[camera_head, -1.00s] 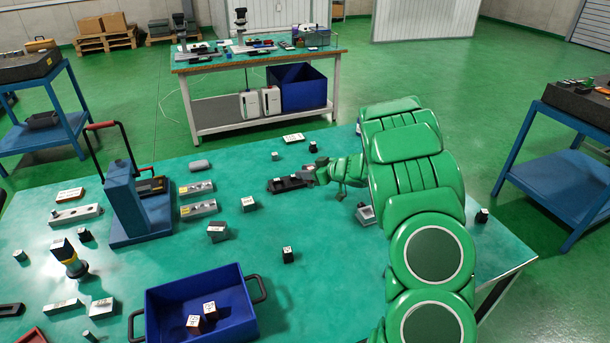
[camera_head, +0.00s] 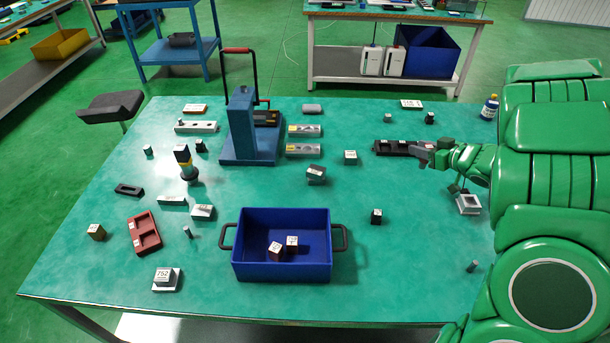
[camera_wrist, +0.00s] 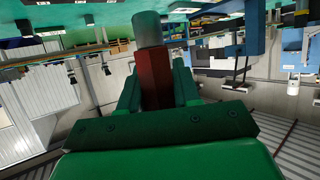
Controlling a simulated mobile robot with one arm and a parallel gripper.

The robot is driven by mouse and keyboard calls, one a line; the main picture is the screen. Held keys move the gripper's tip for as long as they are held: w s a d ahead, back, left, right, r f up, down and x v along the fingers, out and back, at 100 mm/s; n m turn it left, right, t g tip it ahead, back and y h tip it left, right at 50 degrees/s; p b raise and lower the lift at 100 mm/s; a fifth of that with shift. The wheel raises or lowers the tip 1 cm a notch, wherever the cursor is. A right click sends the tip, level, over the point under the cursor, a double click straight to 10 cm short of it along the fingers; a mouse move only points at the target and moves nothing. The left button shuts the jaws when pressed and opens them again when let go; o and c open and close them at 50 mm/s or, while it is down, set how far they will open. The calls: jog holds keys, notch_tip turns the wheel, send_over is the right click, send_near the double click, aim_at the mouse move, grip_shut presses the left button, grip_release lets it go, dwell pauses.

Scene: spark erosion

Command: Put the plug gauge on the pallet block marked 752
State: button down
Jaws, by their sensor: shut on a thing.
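The pallet block marked 752 (camera_head: 166,283) sits at the table's front left corner, a pale block with its number label on top. My gripper (camera_head: 438,156) is at the right side of the table, far from that block. In the wrist view my gripper (camera_wrist: 157,92) is shut on the plug gauge (camera_wrist: 153,78), which has a dark red body and a grey cylinder end pointing away from my palm. In the head view the gauge is too small to make out clearly. The block's top shows no object on it.
A blue bin (camera_head: 283,272) with two small cubes stands at the front middle. A blue press (camera_head: 246,135) stands at the back. A dark red tray (camera_head: 144,232) lies behind the 752 block. Several small blocks are scattered about.

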jog(key=s+a+n+g+y, duration=0.2)
jog(key=s+a+n+g, duration=0.1)
jog(key=a, duration=1.8)
jog(key=s+a+n+g+y, duration=0.3)
jog(key=a, duration=1.8)
jog(key=n+g, duration=0.6)
jog(key=g, duration=0.1)
send_over(156, 275)
jog(key=f, duration=0.1)
jog(key=shift+t, duration=0.3)
jog(key=shift+a+f, duration=0.1)
jog(key=shift+f, duration=3.8)
jog(key=c, duration=0.8)
grip_release()
jog(key=shift+f, duration=0.1)
